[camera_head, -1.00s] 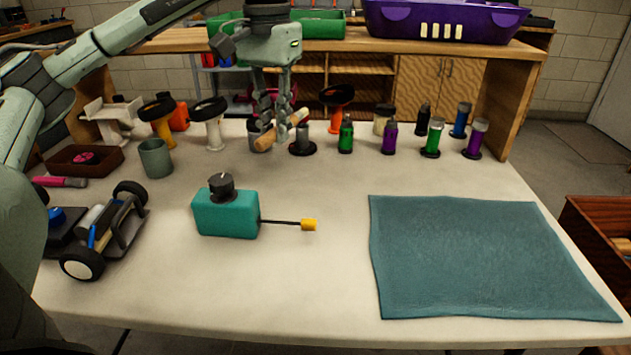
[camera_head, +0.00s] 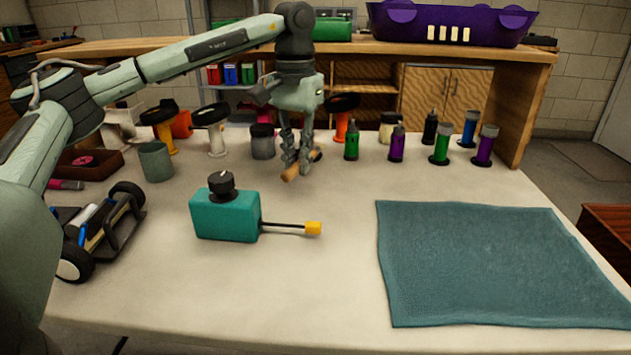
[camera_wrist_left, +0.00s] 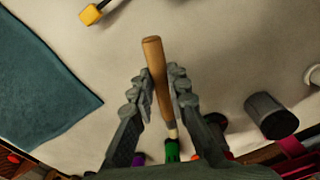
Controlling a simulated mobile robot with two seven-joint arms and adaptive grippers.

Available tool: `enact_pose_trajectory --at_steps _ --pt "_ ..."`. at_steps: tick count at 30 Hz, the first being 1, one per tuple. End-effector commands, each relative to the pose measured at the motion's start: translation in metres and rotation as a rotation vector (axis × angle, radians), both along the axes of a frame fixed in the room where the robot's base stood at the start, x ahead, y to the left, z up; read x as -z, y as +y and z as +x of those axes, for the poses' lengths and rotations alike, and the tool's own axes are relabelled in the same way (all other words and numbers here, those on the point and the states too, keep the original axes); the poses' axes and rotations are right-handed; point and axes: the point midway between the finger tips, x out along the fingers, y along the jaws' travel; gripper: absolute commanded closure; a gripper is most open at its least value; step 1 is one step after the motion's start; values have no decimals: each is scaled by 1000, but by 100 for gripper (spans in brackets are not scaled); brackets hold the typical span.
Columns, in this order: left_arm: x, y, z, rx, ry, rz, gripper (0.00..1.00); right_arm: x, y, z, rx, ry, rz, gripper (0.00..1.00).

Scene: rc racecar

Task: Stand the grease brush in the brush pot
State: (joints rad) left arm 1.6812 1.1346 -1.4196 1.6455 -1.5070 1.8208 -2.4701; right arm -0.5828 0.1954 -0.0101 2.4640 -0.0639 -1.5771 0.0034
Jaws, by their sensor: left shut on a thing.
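My left gripper (camera_head: 300,166) is shut on the grease brush (camera_head: 291,174), a wooden handle lying slanted across the fingers. In the left wrist view the brush (camera_wrist_left: 154,70) sits between the fingers (camera_wrist_left: 153,92), its pale end towards the bottom of the picture. The bristles are hard to make out. The likely brush pot is the open grey-green cup (camera_head: 156,162) at the left of the table, well apart from the gripper. It stands upright. My right gripper is in neither view.
A dark grey canister (camera_head: 263,142) stands just left of the gripper. Several bottles (camera_head: 397,145) stand to the right. A teal can (camera_head: 225,217) with a yellow-tipped spout is in front, an RC car (camera_head: 100,232) at left, and a flat teal cloth (camera_head: 500,263) at right.

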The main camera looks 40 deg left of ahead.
Motion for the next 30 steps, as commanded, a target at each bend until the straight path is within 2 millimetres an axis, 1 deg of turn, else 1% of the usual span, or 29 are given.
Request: enact_pose_trajectory --at_steps 1,3,6,9,13,18,20,30 --pt "6 -3 12 1 3 0 100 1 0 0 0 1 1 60" --pt "14 -4 25 1 2 0 100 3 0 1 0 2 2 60" --pt "23 -6 38 0 1 0 100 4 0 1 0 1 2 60" --pt "27 -7 45 1 0 0 100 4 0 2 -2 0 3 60" --pt "35 -6 46 0 1 1 100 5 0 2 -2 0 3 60" --pt "60 -6 45 -1 2 1 100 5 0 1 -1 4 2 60" --pt "67 -6 45 -1 2 1 100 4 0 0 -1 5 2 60" --pt "71 -6 46 -1 0 -1 100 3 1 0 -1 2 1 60"
